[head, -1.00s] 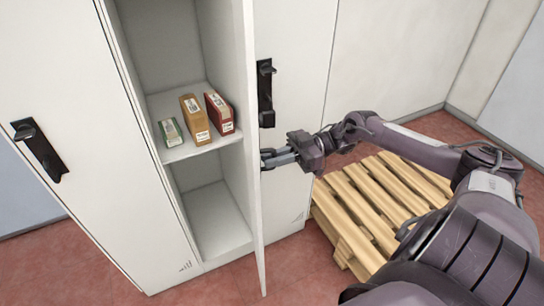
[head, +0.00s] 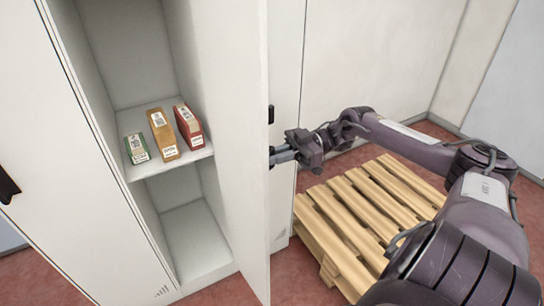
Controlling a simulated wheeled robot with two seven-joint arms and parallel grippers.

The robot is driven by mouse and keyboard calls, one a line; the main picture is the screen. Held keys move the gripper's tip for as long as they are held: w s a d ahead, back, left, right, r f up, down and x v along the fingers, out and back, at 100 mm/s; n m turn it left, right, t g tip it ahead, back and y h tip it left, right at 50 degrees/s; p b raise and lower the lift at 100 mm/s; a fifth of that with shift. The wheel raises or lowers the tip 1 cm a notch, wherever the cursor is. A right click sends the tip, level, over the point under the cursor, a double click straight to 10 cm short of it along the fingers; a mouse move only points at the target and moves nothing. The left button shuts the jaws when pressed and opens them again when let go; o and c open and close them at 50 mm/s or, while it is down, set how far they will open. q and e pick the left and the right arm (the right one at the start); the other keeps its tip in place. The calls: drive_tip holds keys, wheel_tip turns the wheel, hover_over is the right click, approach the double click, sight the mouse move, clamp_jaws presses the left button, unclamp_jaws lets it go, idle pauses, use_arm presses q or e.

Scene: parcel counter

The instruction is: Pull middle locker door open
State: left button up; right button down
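The middle locker door (head: 246,170) stands open, swung out toward me from the right side of its compartment. I see its white inner face; its outer face is turned away. My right gripper (head: 283,155) is on the door's right, outer side at about mid height. Its fingers point left at the door's near edge, where a small dark part shows. Whether they are closed on a handle there is hidden by the door. My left gripper is not in view.
The open compartment's shelf (head: 170,167) holds a green-and-white box (head: 137,149), an orange box (head: 163,135) and a red box (head: 188,127). The left locker door (head: 60,190) is shut. A wooden pallet (head: 350,215) lies on the red floor below my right arm.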

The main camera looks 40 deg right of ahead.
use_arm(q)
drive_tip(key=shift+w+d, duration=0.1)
use_arm(e)
drive_tip(key=shift+d, duration=0.1)
drive_tip(key=c, duration=1.6)
unclamp_jaws()
drive_tip(key=shift+w, duration=0.1)
drive_tip(key=shift+d, duration=0.1)
